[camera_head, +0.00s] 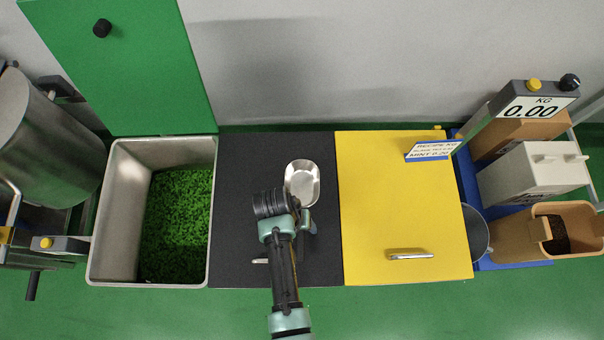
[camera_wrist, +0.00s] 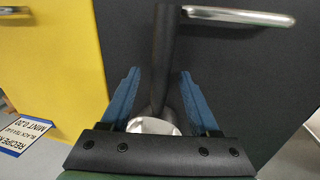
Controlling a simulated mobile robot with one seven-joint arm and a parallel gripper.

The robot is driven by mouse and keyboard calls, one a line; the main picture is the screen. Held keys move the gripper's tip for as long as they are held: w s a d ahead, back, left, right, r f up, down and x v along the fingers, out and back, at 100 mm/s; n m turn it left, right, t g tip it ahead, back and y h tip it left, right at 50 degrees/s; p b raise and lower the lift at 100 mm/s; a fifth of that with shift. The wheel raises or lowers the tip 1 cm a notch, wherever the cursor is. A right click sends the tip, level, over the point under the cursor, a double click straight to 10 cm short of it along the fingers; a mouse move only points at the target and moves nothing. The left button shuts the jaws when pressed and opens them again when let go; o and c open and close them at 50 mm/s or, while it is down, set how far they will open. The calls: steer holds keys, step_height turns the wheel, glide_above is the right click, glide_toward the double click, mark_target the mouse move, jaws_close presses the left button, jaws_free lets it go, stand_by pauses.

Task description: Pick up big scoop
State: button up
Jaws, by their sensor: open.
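The big scoop has a shiny silver bowl (camera_head: 302,178) and lies over the black lid in the middle of the head view. In the wrist view its black handle (camera_wrist: 165,50) runs down between my fingers, and part of the silver bowl (camera_wrist: 152,126) shows below, cut off by the gripper body. My gripper (camera_head: 308,225) is at the near end of the bowl in the head view, where my arm hides most of the handle. In the wrist view my gripper (camera_wrist: 160,85) is open, with one blue finger on each side of the handle and gaps showing.
The black lid (camera_head: 245,165) lies between an open bin (camera_head: 125,215) of green leaves and a yellow lid (camera_head: 400,200). A recipe sign (camera_head: 432,150) stands on the yellow lid's far edge. A scale display (camera_head: 540,105) and several containers are at the right.

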steer(key=shift+d+f, duration=0.1)
steer(key=shift+f, duration=0.25)
steer(key=shift+c, duration=0.2)
jaws_close()
steer(key=shift+r, duration=0.15)
step_height(320, 180, up, 10)
steer(key=shift+f, duration=0.1)
steer(key=c, duration=0.6)
jaws_free()
jaws_close()
